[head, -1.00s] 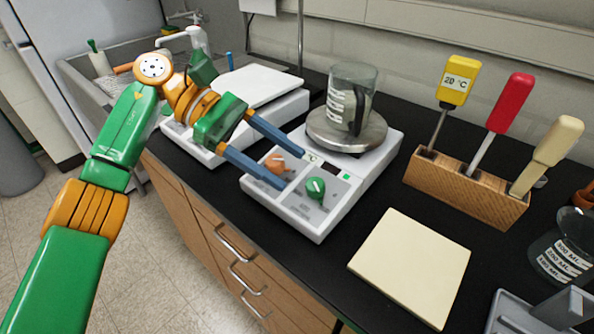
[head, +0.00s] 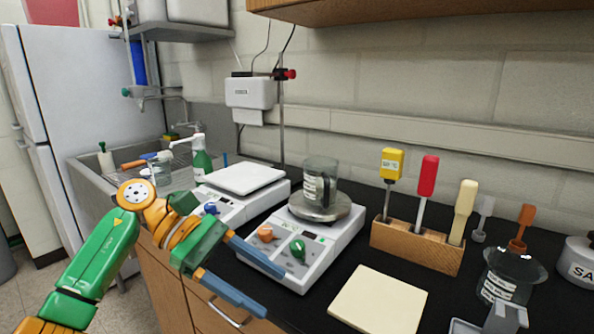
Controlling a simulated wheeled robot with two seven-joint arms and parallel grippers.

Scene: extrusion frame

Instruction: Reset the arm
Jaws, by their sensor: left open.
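My left gripper (head: 259,283) is open and empty, with its two blue fingers apart. It is in front of the white hotplate (head: 290,278), near the front edge of the counter. The hotplate has an orange knob (head: 265,233) and a green knob (head: 298,250). A glass beaker (head: 320,181) stands upright on its round metal plate (head: 334,212).
A second white device (head: 238,179) stands behind left. A wooden rack (head: 417,245) holds yellow, red and cream-handled tools. A cream square pad (head: 379,303) lies in front. A flask (head: 508,277) stands at right. The sink (head: 92,170) is at left.

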